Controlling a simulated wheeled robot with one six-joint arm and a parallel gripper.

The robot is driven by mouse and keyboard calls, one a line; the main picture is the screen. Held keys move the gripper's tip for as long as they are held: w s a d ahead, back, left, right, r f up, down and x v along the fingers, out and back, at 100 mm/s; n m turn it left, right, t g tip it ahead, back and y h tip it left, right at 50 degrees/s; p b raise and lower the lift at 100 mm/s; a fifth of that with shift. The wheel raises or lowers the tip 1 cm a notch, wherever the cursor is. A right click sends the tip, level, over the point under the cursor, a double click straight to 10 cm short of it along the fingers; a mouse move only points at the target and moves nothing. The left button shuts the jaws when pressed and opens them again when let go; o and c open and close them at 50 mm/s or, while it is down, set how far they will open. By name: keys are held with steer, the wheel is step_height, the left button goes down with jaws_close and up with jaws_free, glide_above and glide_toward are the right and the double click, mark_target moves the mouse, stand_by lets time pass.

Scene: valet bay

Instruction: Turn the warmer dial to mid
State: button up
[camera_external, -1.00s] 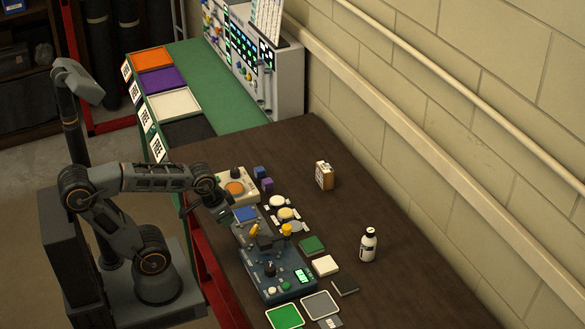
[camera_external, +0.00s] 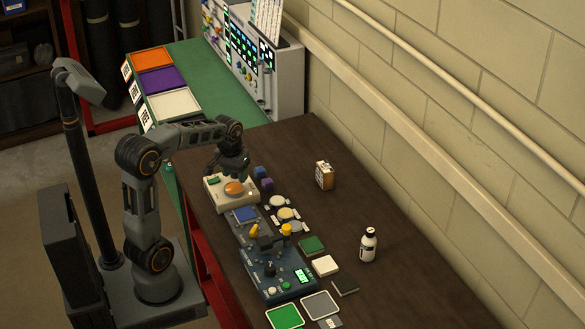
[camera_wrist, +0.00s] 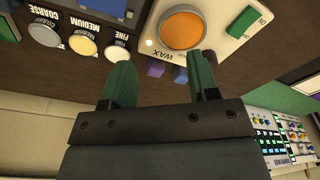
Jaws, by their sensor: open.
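The wax warmer is a cream box (camera_external: 215,196) with a round orange wax pan (camera_external: 234,188) on top and a green switch (camera_external: 214,180) at its left. In the wrist view, the pan (camera_wrist: 182,28) lies beyond my fingertips, with the green ON switch (camera_wrist: 242,21) to its right. My gripper (camera_external: 233,172) is over the far edge of the warmer. In the wrist view my gripper (camera_wrist: 160,66) is open, its two green fingers apart with nothing between them. The dial is not clearly seen; a dark shape beside the right finger may be part of it, so its setting cannot be told.
Blue and purple blocks (camera_external: 263,178) stand right beside the warmer. Coarse, medium and fine discs (camera_external: 285,214) and a dark control unit (camera_external: 275,272) lie nearer.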

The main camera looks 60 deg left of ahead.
mark_target(235, 173)
steer(key=shift+o, duration=0.3)
steer(key=w+a+r+n, duration=0.2)
steer(key=w+a+n, duration=0.1)
steer(key=a, duration=0.7)
steer(key=shift+a+r+n+g, duration=0.25)
steer(key=shift+a+n+g, duration=0.1)
steer(key=shift+n, duration=0.35)
steer(key=f+n, duration=0.1)
steer(key=f, duration=0.4)
steer(key=f+n, duration=0.1)
steer(key=f, duration=0.4)
steer(key=shift+w+a+h, duration=0.1)
steer(key=shift+w+h, duration=0.1)
steer(key=shift+h, duration=0.1)
steer(key=shift+c, duration=0.4)
steer(key=c, duration=0.8)
steer(key=shift+c, duration=0.2)
